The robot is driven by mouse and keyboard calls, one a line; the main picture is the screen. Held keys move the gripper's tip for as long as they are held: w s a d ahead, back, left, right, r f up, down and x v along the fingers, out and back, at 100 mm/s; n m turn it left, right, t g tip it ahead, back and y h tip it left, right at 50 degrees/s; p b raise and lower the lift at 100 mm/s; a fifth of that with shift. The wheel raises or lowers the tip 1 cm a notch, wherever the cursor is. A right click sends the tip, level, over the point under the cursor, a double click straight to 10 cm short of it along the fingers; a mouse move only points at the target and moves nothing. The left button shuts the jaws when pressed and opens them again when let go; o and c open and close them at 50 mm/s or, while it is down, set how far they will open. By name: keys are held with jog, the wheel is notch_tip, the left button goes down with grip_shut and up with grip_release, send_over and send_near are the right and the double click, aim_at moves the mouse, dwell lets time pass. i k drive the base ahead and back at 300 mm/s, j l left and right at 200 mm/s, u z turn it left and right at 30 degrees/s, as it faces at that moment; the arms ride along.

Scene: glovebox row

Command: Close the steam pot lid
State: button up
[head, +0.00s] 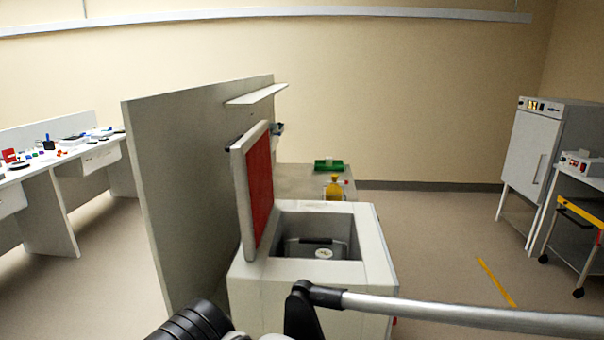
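The steam pot (380,245) is a white box-shaped unit in the middle of the head view, with a square opening in its top. Its lid (236,195) stands open, nearly upright, along the left side of the opening. The lid has a pale rim and a red inner face (260,190) turned to the right. Inside the grey well are a dark bar (316,240) and a small white round piece (323,253). Links of my arm cross the bottom of the view, in front of the pot's lower front. I cannot make out my gripper.
A grey partition (190,180) stands close to the left of the lid, with a shelf (256,94) on it. Behind the pot is a counter (300,180) with a green tray (328,165) and a yellow item (334,187). Floor at right is open before a white cabinet (530,150).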

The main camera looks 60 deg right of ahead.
aim_at(250, 152)
jog(key=i+z, duration=0.2)
jog(key=z, duration=0.25)
jog(key=i+j+z, duration=0.15)
jog(key=z, duration=0.25)
jog(key=i+j+z, duration=0.2)
jog(key=z, duration=0.25)
jog(key=i+j+z, duration=0.15)
jog(key=z, duration=0.25)
jog(key=i+j+z, duration=0.1)
jog(key=j+z, duration=0.35)
jog(key=l, duration=0.1)
